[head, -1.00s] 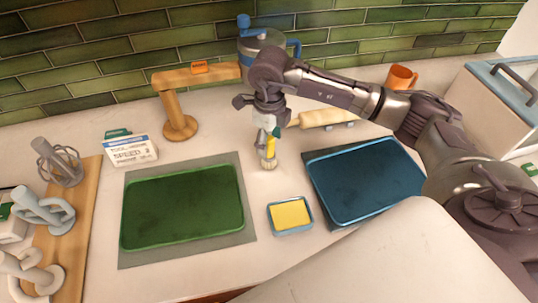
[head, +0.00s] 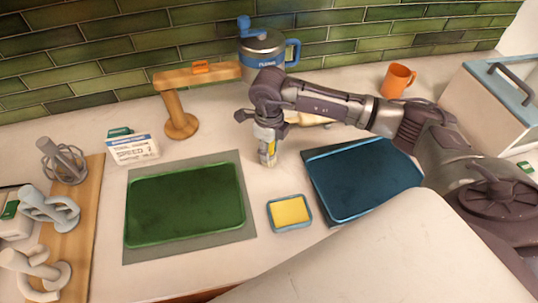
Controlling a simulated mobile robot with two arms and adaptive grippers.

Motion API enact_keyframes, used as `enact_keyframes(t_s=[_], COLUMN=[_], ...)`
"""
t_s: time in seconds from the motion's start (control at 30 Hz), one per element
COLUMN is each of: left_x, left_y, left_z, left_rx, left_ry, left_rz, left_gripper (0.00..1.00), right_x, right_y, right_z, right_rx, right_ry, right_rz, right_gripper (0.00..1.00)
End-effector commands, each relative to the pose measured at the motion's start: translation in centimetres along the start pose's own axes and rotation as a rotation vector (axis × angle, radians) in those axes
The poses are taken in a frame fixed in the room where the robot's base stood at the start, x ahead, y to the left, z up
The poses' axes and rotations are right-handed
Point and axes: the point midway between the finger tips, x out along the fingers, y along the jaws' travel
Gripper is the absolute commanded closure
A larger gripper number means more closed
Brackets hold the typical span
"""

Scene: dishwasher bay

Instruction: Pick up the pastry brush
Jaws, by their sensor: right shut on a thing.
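The pastry brush (head: 268,152) is a small upright thing with a yellow part and a pale lower end. It is at the counter's middle, between the green tray and the blue tray. My right gripper (head: 267,132) comes down on it from above and is shut on its upper part, which the fingers hide. The brush's lower end is at or very near the counter; I cannot tell if it touches. My left gripper is not in view.
A green tray (head: 185,205) lies left, a blue tray (head: 365,180) right, and a yellow sponge in a dish (head: 290,212) in front. A wooden stand (head: 180,122) and a blue-lidded jug (head: 262,45) stand behind. A rolling pin (head: 308,118) is partly hidden by my arm.

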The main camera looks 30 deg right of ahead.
Motion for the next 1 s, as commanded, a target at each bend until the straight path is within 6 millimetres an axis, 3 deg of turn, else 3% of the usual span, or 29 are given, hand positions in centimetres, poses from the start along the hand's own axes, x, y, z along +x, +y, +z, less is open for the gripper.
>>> enact_keyframes(t_s=[0.33,0.53,1.0], left_x=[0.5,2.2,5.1], left_y=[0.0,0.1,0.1], left_z=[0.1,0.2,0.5], left_rx=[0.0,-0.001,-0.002], left_ry=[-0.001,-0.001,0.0], left_rz=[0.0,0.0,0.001], left_gripper=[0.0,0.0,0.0], right_x=[-0.8,-3.7,-9.5], right_y=[-0.1,-0.1,3.9], right_z=[0.1,0.2,-8.7], right_rx=[-0.001,-0.001,-0.001], right_ry=[-0.004,-0.007,-0.002], right_rz=[-0.001,-0.003,-0.004], right_gripper=[1.0,1.0,1.0])
